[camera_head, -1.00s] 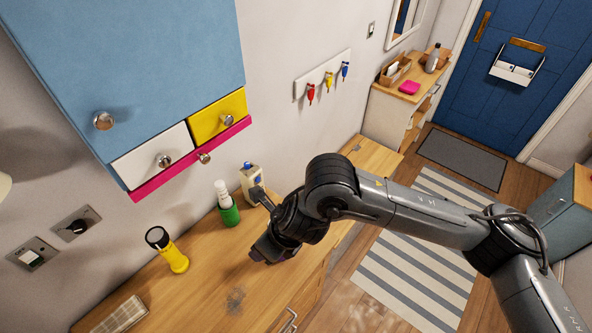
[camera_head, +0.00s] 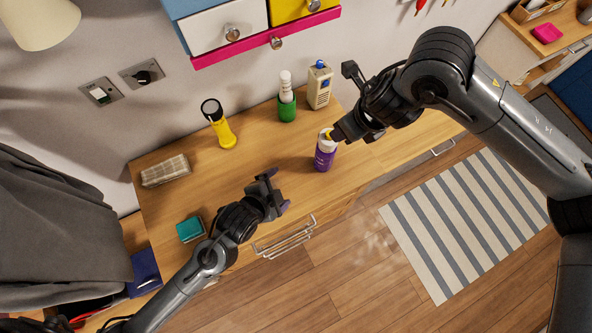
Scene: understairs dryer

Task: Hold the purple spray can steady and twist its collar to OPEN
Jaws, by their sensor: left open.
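The purple spray can (camera_head: 324,158) stands upright on the wooden counter, with a white collar and a yellow part at its top. My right gripper (camera_head: 344,130) is at the upper right of the can's top and overlaps its edge in the view. I cannot tell whether it touches the collar or whether its jaws are open. My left gripper (camera_head: 280,191) is open and empty, to the lower left of the can and apart from it. Any marking on the collar is too small to read.
A yellow torch (camera_head: 219,126), a beige block (camera_head: 165,171) and a teal sponge (camera_head: 190,229) are farther left. The counter (camera_head: 255,150) between is clear.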

